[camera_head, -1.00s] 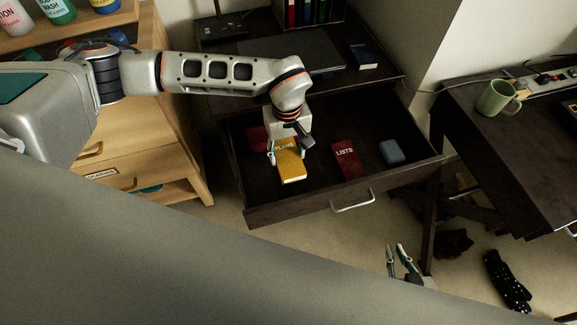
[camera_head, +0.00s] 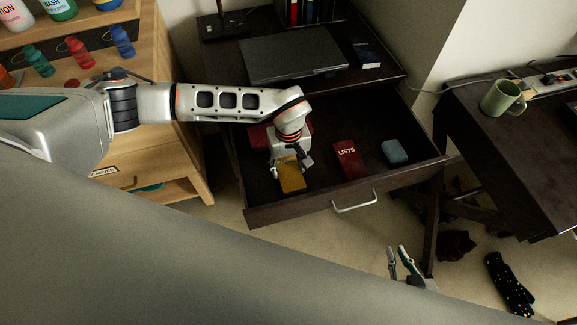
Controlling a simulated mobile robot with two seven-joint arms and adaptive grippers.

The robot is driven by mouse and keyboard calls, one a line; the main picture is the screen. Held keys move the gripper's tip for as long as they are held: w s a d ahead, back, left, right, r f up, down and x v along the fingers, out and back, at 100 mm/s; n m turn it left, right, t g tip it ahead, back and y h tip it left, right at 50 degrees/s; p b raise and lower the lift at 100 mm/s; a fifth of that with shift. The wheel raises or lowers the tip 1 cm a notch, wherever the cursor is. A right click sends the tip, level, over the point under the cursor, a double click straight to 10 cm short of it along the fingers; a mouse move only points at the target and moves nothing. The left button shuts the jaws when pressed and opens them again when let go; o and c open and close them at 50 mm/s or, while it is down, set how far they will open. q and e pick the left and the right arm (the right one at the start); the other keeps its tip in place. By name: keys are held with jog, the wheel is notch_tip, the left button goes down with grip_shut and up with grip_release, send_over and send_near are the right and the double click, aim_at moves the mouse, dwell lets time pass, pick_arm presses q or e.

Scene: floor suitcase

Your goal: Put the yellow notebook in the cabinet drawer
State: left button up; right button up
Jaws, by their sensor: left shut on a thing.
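The yellow notebook (camera_head: 292,181) is inside the open cabinet drawer (camera_head: 310,212), toward its left front. My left gripper (camera_head: 291,167) reaches down into the drawer and is shut on the notebook's far part, which it hides. I cannot tell whether the notebook touches the drawer floor. My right gripper (camera_head: 404,262) is low in the view, in front of the drawer and near the floor. Its two fingers are apart and nothing shows between them.
The drawer also holds a red LISTS notebook (camera_head: 347,160), a blue-grey box (camera_head: 394,152) and another red item (camera_head: 259,136) behind my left gripper. A closed laptop (camera_head: 292,55) lies on the cabinet top. A wooden shelf unit (camera_head: 190,150) stands left; a dark desk (camera_head: 510,155) stands right.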

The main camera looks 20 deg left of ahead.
aim_at(288, 170)
pick_arm(q)
jog(key=o, duration=1.2)
jog(key=shift+f, duration=0.15)
jog(key=shift+r, duration=0.4)
jog(key=shift+r+p, duration=0.55)
jog(key=shift+r, duration=5.25)
